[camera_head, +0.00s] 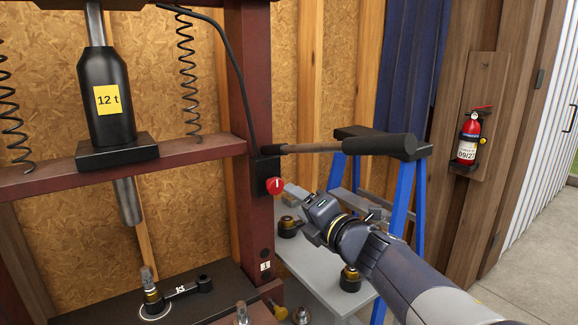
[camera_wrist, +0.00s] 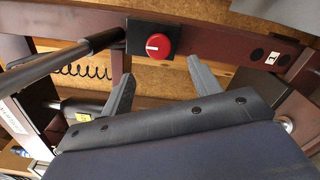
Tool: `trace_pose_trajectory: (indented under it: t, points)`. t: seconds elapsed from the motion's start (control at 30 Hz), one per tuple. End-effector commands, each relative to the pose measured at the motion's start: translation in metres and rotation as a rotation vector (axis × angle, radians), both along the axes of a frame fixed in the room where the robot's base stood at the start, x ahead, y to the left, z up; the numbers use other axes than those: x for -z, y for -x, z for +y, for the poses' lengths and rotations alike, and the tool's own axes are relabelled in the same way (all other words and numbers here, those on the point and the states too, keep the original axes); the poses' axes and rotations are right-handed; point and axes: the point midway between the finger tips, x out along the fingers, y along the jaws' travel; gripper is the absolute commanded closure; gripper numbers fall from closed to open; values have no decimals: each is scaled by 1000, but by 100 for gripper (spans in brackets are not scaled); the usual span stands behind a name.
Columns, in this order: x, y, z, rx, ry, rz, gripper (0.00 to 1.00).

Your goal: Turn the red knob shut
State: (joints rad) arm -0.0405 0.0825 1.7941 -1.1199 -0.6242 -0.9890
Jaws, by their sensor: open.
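The red knob (camera_head: 275,186) sits on a black box (camera_head: 262,168) fixed to the dark red upright of the press. It is round with a white pointer mark. In the wrist view the knob (camera_wrist: 158,46) shows beyond and between my two fingertips, with the mark lying roughly level across the picture. My gripper (camera_head: 292,190) comes in from the right, with its fingers pointing at the knob. In the wrist view my gripper (camera_wrist: 160,80) has its fingers spread apart with nothing between them.
A lever with a black grip (camera_head: 380,145) reaches right from the black box, just above my gripper. A blue-legged stand (camera_head: 400,200) is behind my arm. A grey shelf (camera_head: 315,265) with fittings lies below. A fire extinguisher (camera_head: 470,140) hangs at right.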

Motion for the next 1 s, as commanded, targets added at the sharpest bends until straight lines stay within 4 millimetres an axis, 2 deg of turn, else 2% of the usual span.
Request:
trace_pose_trajectory:
  t: [0.43, 1.0]
  points:
    - [-1, -66, 46, -1, -1, 0, 41]
    - [1, -66, 44, 0, 464, -316, 41]
